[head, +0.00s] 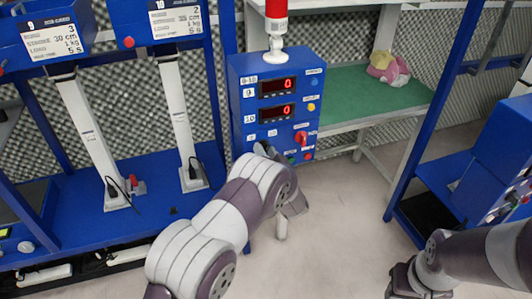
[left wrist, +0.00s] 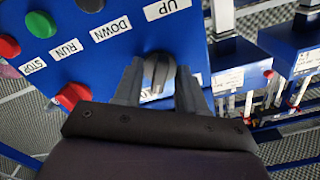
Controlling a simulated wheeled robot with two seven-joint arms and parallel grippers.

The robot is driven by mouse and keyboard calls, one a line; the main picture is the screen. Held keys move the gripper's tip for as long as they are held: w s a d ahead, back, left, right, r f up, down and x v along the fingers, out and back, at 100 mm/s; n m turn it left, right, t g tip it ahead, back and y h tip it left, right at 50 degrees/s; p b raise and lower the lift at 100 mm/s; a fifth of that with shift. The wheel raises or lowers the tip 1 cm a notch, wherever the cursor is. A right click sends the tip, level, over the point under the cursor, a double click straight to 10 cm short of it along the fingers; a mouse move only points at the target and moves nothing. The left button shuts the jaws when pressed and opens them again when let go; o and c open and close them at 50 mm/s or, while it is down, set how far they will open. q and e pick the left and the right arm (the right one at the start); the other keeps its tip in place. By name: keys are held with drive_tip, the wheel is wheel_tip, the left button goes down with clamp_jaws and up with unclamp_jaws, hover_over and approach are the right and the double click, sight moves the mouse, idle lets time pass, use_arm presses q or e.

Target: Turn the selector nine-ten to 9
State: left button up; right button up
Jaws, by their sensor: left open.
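The blue control box (head: 277,110) stands in the middle of the head view, with a 9-10 label at its upper left and two red displays reading 0. My left gripper (head: 264,150) is at the lower left of its front panel and covers part of it. In the left wrist view a grey selector knob (left wrist: 157,72) sits between the two fingers of my left gripper (left wrist: 158,88). The fingers are open, one on each side; contact cannot be told. A label below the knob is mostly hidden. My right gripper (head: 406,281) is low at the right, away from the box.
A red rotary switch (head: 301,138) is on the box's right side. A red lamp (head: 276,20) tops the box. Blue test racks stand left and right. A green table (head: 365,97) is behind.

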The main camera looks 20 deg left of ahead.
use_arm(q)
clamp_jaws()
drive_tip(key=shift+f, duration=0.15)
drive_tip(key=shift+d+n+b, duration=0.1)
drive_tip(key=shift+n+b, duration=3.85)
drive_tip(key=shift+n, duration=1.95)
unclamp_jaws()
